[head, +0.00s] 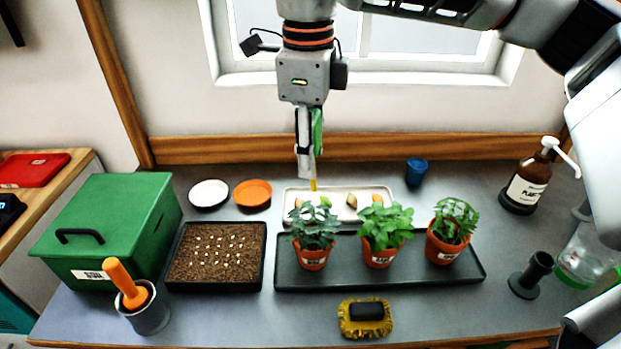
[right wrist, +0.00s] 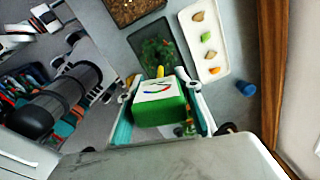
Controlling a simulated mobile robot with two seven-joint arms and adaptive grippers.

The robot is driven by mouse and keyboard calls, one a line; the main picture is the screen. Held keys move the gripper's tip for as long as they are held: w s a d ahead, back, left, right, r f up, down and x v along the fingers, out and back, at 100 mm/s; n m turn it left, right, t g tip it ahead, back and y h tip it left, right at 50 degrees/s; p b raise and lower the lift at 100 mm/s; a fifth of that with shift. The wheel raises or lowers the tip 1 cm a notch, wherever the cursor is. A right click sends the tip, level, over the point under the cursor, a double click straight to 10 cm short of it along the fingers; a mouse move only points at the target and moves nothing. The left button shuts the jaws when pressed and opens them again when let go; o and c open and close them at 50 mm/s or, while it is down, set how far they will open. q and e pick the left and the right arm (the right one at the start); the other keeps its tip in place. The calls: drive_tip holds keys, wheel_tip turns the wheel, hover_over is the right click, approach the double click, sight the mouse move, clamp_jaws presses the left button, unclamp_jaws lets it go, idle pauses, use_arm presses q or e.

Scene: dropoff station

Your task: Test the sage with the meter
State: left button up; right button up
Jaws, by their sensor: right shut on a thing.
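My right gripper (head: 306,168) is shut on a green meter (head: 317,130). The meter's yellow probe (head: 313,184) points down, its tip just above the left plant's leaves in the picture; the exact gap is unclear. In the right wrist view the meter (right wrist: 168,111) shows a white face with a coloured dial between the fingers (right wrist: 160,88). The grey-green plant in the left pot (head: 314,225) looks like the sage; its label is too small to read. A bright green plant (head: 382,226) and another leafy plant (head: 453,220) stand beside it. My left gripper is not in view.
The pots stand on a black tray (head: 420,274). Behind is a white tray (head: 290,195) with small items. Left are a seed tray (head: 215,255), a green box (head: 110,225) and an orange-handled tool in a cup (head: 145,312). A pump bottle (head: 528,180) stands right.

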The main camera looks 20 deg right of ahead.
wheel_tip(320, 180, up, 3)
drive_tip(key=shift+f, duration=0.2)
drive_tip(key=shift+r+p, duration=1.7)
drive_tip(key=shift+p, duration=0.15)
drive_tip(key=shift+r+p, duration=0.95)
drive_tip(key=shift+r, duration=0.35)
drive_tip(key=shift+r+p, duration=0.35)
drive_tip(key=shift+p, duration=0.1)
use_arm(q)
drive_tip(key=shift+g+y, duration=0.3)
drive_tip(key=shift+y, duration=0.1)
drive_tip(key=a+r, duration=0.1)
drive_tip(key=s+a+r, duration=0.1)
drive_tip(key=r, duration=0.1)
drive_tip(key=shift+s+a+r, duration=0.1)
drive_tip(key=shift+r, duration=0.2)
